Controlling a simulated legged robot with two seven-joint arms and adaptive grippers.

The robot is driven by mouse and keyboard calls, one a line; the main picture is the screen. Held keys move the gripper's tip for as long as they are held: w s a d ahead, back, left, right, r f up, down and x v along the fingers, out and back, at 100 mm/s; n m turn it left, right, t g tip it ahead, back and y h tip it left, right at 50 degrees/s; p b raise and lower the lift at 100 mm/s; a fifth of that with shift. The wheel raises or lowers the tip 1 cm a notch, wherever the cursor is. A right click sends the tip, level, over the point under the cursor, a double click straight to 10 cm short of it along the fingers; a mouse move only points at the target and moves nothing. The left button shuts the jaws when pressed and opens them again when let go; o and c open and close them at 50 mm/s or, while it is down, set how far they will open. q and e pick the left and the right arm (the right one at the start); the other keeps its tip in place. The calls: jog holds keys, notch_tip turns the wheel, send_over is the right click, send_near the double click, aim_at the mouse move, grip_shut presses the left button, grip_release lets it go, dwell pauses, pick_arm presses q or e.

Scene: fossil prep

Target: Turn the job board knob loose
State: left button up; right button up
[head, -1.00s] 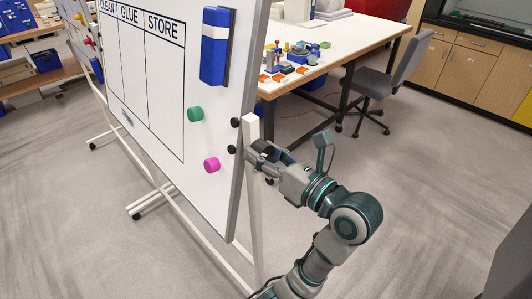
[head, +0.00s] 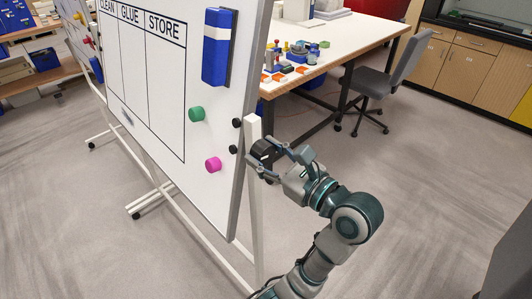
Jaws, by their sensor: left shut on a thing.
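The job board (head: 155,120) is a white wheeled board on the left, with columns headed CLEAN, GLUE and STORE. A dark round knob (head: 262,151) is at the board's right-hand frame post. My left gripper (head: 260,153) is shut on this knob, with one finger above it and one below. The fingers partly hide the knob. My right gripper is out of view.
Green (head: 197,114) and pink (head: 213,164) magnets and a blue eraser (head: 217,45) are on the board. Behind stands a white table (head: 350,40) with small items, beside a grey chair (head: 375,92).

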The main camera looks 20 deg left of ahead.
pick_arm(q)
jog(key=shift+f, duration=0.25)
jog(key=o, duration=1.2)
jog(key=shift+w+d, duration=0.1)
jog(key=shift+c, duration=0.2)
jog(key=shift+d+r, duration=0.1)
jog(key=shift+r, duration=0.05)
jog(key=shift+d, duration=0.2)
jog(key=v, duration=0.7)
jog(key=shift+d, duration=0.15)
